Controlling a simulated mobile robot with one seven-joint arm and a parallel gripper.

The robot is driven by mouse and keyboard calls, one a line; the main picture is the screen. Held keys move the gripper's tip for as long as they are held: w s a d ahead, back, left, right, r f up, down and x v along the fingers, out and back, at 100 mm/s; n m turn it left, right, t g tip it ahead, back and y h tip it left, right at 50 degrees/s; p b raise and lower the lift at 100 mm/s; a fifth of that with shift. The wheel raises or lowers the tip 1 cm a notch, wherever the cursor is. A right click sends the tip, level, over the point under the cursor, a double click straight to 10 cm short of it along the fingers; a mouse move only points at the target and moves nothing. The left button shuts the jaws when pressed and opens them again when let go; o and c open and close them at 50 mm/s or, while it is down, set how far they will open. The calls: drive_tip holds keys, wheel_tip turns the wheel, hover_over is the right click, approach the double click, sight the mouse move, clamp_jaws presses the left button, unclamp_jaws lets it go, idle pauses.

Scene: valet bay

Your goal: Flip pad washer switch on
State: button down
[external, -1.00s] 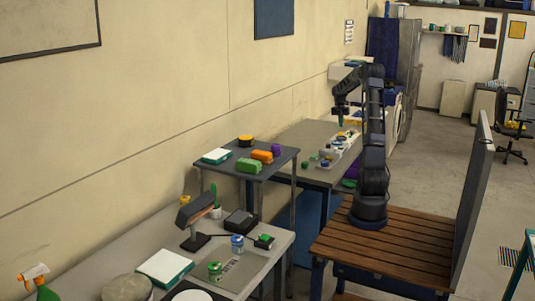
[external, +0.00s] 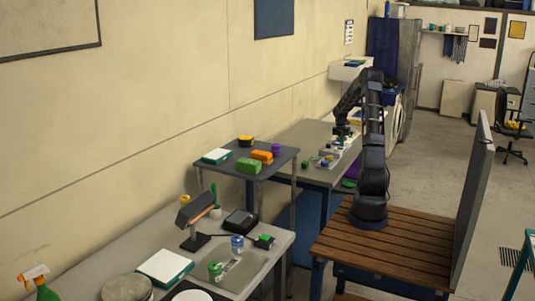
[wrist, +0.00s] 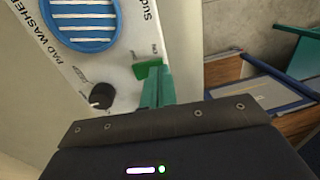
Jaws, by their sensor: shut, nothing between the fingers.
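The pad washer (wrist: 118,62) fills the upper left of the wrist view, a white panel lettered "PAD WASHER". It bears a blue ribbed disc (wrist: 82,18) and a black knob (wrist: 102,95). A bright green piece (wrist: 147,69), which looks like the switch, sits by small lettering at the panel's right edge; its on or off position cannot be told. My gripper (wrist: 158,86) is shut and empty, its green fingers against or just in front of this piece; contact cannot be told. In the external view my gripper (external: 344,131) is low over the far bench.
The far bench (external: 312,133) carries several small items. A raised dark shelf (external: 226,167) with coloured blocks (external: 249,166) stands nearer. In the wrist view, a blue-edged board (wrist: 268,92) and wooden surface lie right of the panel.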

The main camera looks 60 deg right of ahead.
drive_tip(key=shift+f, duration=0.25)
drive_tip(key=shift+s+f, duration=0.15)
drive_tip(key=shift+f, duration=0.1)
idle(0.4)
drive_tip(key=shift+w+r, duration=0.2)
drive_tip(key=shift+w, duration=0.65)
wheel_tip(320, 180, up, 14)
drive_tip(key=w, duration=0.1)
drive_tip(key=shift+w, duration=0.3)
